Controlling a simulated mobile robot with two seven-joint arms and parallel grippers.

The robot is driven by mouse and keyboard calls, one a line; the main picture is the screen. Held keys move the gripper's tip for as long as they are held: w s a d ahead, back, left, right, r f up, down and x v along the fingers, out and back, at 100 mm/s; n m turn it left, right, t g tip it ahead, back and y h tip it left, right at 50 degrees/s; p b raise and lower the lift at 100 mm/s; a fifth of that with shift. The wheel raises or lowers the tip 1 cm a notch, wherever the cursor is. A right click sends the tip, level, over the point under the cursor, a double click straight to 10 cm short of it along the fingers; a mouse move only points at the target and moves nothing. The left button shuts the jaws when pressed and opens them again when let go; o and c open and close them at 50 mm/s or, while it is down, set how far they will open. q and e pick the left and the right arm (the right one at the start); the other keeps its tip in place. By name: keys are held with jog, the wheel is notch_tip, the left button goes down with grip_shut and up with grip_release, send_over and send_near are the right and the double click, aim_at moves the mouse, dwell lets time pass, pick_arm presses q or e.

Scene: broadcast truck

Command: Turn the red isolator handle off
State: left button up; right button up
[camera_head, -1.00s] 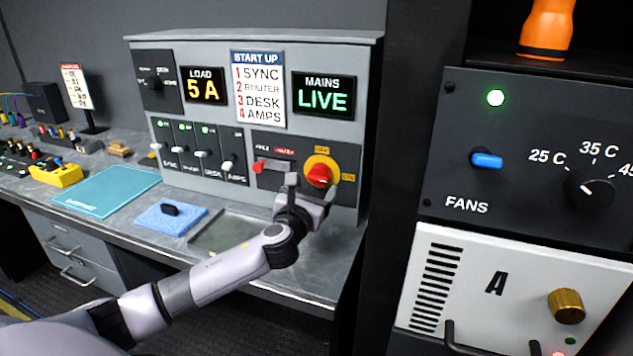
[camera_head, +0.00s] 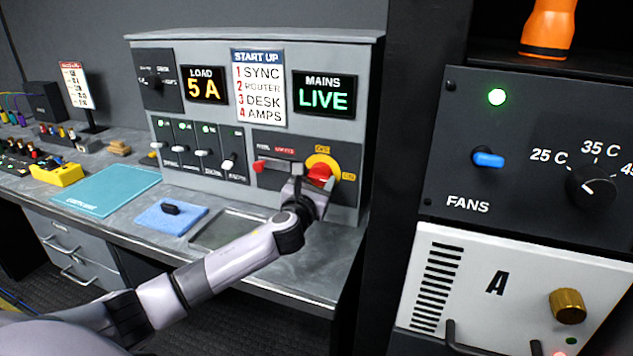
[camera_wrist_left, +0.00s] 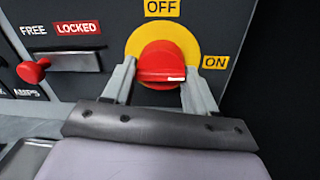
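The red isolator handle (camera_head: 319,172) sits on a yellow disc (camera_head: 322,161) on the grey panel. In the left wrist view the handle (camera_wrist_left: 160,64) lies level, its white mark pointing right towards the ON label (camera_wrist_left: 215,63); the OFF label (camera_wrist_left: 161,8) is above. My left gripper (camera_head: 309,184) is at the handle. My right gripper is not in view.
The mains display (camera_head: 323,95) reads LIVE and the load display (camera_head: 203,85) reads 5 A. Toggle switches (camera_head: 202,153) are left of the isolator. A dark rack with a fans panel (camera_head: 540,150) stands close on the right. The desk holds a blue pad (camera_head: 170,216).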

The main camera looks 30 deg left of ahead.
pick_arm(q)
jog(key=shift+d+n, duration=0.1)
jog(key=shift+n, duration=0.2)
jog(key=n+p, duration=0.1)
jog(key=n, duration=0.2)
jog(key=shift+d+r, duration=0.1)
jog(key=n+p, duration=0.1)
jog(key=n, duration=0.8)
jog(key=shift+r+h, duration=0.1)
jog(key=shift+h, duration=0.2)
jog(key=n, duration=0.4)
jog(key=shift+r+h, duration=0.1)
jog(key=shift+h, duration=0.3)
jog(key=shift+n, duration=0.4)
jog(key=o, duration=1)
